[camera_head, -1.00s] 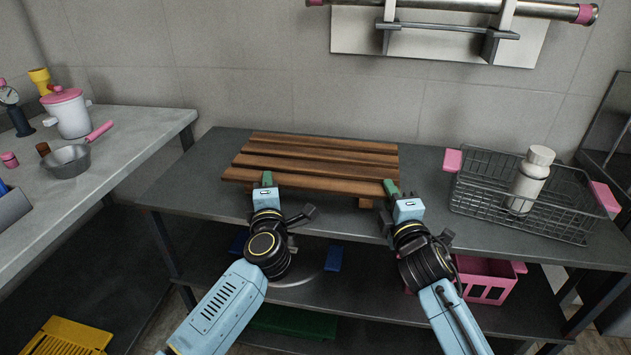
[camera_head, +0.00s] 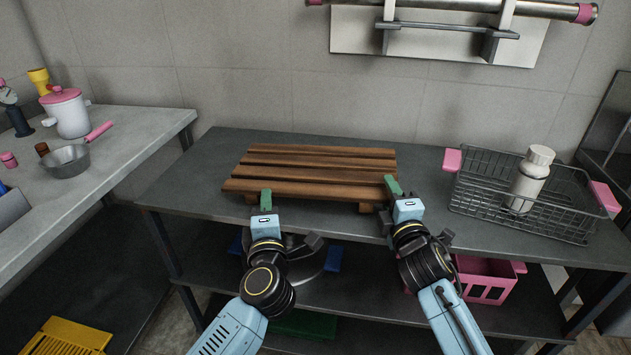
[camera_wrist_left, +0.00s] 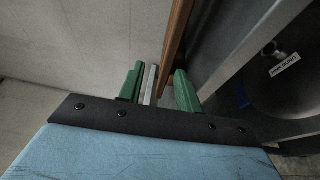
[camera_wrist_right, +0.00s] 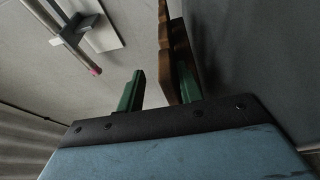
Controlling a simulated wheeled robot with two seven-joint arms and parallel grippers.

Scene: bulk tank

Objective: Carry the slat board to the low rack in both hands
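The brown slat board (camera_head: 310,174) lies on the dark grey table (camera_head: 190,185), with a short foot showing under its front edge. My left gripper (camera_head: 266,202) is just below the board's front edge, left of its middle. In the left wrist view its green fingers (camera_wrist_left: 160,88) are apart, with the board's edge (camera_wrist_left: 178,45) close by the right finger. My right gripper (camera_head: 393,190) is at the board's front right corner. In the right wrist view its fingers (camera_wrist_right: 160,88) are apart and the wood (camera_wrist_right: 180,48) is beside the right finger. I cannot tell which item is the low rack.
A wire basket (camera_head: 470,205) with a white bottle (camera_head: 529,178) stands right of the board. A lower shelf (camera_head: 375,308) under the table holds a pink crate (camera_head: 487,283). A yellow slotted item (camera_head: 62,338) lies at lower left. A side counter (camera_head: 130,125) carries a pot and pan.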

